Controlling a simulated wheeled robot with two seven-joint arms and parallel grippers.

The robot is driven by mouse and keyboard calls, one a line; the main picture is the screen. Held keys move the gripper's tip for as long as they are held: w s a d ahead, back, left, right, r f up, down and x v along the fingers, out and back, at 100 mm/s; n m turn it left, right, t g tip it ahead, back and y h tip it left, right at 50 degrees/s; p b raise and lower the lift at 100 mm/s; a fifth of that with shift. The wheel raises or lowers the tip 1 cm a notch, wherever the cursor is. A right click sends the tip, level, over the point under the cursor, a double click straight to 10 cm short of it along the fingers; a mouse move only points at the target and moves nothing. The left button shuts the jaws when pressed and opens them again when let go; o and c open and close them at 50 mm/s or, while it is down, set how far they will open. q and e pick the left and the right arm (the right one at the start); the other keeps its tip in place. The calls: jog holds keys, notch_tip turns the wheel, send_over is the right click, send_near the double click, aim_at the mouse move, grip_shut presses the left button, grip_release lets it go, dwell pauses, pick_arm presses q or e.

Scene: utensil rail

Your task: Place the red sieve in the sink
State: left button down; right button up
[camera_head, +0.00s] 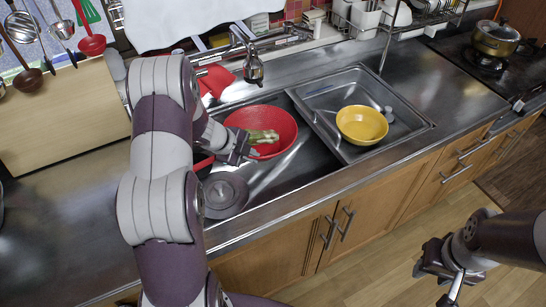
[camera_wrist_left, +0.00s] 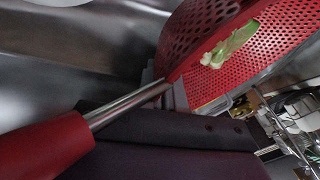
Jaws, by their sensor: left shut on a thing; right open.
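The red sieve (camera_head: 283,122) is a perforated bowl with a metal stem and red handle (camera_wrist_left: 45,148). A pale green vegetable piece (camera_head: 262,137) lies in it; it also shows in the left wrist view (camera_wrist_left: 230,43). My left gripper (camera_head: 238,143) is shut on the sieve near where stem and bowl meet. The sieve is over the left basin of the sink (camera_head: 290,185); I cannot tell whether it touches the basin. My right gripper (camera_head: 447,272) is open and empty, low in front of the cabinets.
A yellow bowl (camera_head: 362,124) stands in the right basin. A grey round item (camera_head: 225,194) is in the left basin. The faucet (camera_head: 253,70) rises behind the sink. Utensils hang at upper left, including a red ladle (camera_head: 92,44). A pot (camera_head: 495,38) is on the stove.

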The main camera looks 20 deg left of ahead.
pick_arm(q)
jog(key=f, duration=0.3)
jog(key=f+b, duration=0.1)
jog(key=f, duration=0.2)
jog(key=f+b, duration=0.1)
jog(key=f, duration=0.3)
jog(key=shift+s+a, duration=0.15)
jog(key=shift+a, duration=0.15)
jog(key=shift+f+b, duration=0.15)
jog(key=shift+b, duration=0.15)
jog(key=c, duration=1.3)
grip_release()
jog(key=shift+o, duration=0.2)
